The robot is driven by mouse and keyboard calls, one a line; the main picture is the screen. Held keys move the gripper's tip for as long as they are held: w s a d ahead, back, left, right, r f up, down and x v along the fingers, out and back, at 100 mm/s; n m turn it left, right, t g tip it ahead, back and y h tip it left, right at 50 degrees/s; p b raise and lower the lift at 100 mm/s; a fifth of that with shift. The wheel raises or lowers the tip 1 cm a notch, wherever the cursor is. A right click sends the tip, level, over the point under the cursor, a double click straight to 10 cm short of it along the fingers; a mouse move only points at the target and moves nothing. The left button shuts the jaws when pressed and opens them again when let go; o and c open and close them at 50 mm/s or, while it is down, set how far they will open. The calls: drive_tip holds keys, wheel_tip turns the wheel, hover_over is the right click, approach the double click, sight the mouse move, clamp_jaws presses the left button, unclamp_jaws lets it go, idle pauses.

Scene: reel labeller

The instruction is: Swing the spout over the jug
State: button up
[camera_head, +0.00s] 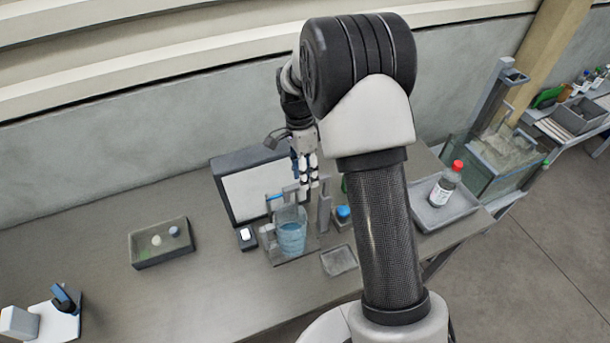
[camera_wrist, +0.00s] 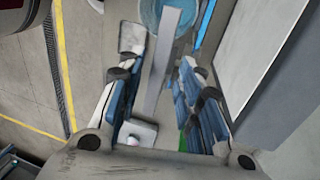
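A clear jug (camera_head: 291,238) with blue liquid stands on a small stand in front of a pale panel; its round top also shows at the upper edge of the wrist view (camera_wrist: 152,14). A grey spout bar with a blue part (camera_head: 275,197) shows at the jug's back edge in the head view; I cannot tell whether it is over the opening. My gripper (camera_head: 308,182) points down near the bar and a grey upright. In the wrist view its fingers (camera_wrist: 160,62) are apart, with a long grey bar (camera_wrist: 161,70) between them. I cannot tell whether either finger touches it.
The dark-framed panel (camera_head: 245,192) stands close behind. A blue-capped bottle (camera_head: 343,212) and small tray (camera_head: 339,260) are to the right. A red-capped bottle (camera_head: 446,186) stands in a grey tray farther right.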

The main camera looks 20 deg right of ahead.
wheel_tip(320, 180, up, 11)
drive_tip(key=w, duration=0.2)
drive_tip(key=shift+w, duration=0.1)
idle(0.4)
drive_tip(key=s+a+r+n+t+b, duration=0.2)
drive_tip(key=s+n+b, duration=0.2)
drive_tip(key=s, duration=0.3)
drive_tip(key=s+a+r+n+t+b, duration=0.1)
drive_tip(key=s+a+n+t+b, duration=0.1)
drive_tip(key=s+n+b, duration=0.4)
drive_tip(key=s+a+f+n+t+b, duration=0.1)
drive_tip(key=s+f+n, duration=0.3)
drive_tip(key=s, duration=0.4)
drive_tip(key=s+a+f+n+t+b, duration=0.1)
drive_tip(key=s+f+n+b, duration=0.2)
drive_tip(key=s, duration=0.4)
wheel_tip(320, 180, down, 2)
drive_tip(key=shift+s+f+n+t+b, duration=0.1)
drive_tip(key=shift+s+n+t+b, duration=0.3)
drive_tip(key=shift+b, duration=0.4)
